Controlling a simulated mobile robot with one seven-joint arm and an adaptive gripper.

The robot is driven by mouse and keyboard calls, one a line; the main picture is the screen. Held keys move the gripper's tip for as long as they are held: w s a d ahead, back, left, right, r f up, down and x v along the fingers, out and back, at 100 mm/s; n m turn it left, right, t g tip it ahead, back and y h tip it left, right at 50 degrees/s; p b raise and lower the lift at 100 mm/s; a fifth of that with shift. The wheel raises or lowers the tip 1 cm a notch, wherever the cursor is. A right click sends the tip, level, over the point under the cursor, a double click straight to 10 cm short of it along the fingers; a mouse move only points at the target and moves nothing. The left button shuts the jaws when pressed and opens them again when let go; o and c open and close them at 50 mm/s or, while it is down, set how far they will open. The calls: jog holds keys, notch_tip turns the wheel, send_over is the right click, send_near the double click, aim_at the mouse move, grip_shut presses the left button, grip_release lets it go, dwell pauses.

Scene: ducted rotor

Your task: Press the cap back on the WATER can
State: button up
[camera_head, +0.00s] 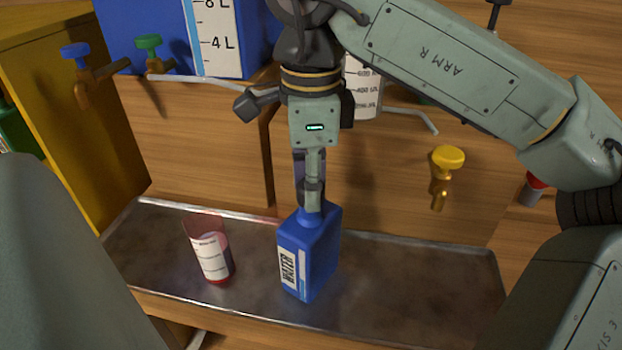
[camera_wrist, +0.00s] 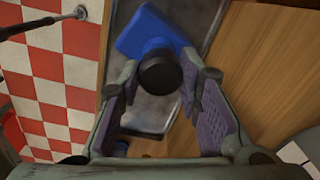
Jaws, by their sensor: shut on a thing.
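A blue can (camera_head: 312,255) with a white label stands upright on the metal tray; I cannot read the label for sure. My gripper (camera_head: 311,188) points straight down over the can's neck. In the wrist view my gripper (camera_wrist: 163,84) has its two purple-padded fingers on either side of a round black cap (camera_wrist: 160,73) and is shut on it. The can's blue top (camera_wrist: 150,30) shows just behind the cap. The cap is in line with the neck, but the fingers hide whether it sits fully down.
Behind are a yellow tap (camera_head: 446,160), a green tap (camera_head: 149,46), a blue tap (camera_head: 76,53) and a blue tank (camera_head: 150,35). The tray's right side is clear.

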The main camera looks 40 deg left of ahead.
dwell(0.4)
jog(key=o, duration=0.9)
jog(key=shift+o, duration=0.4)
jog(key=o, duration=0.4)
jog(key=shift+r+p, duration=3)
jog(key=shift+r, duration=0.55)
jog(key=shift+c, duration=0.5)
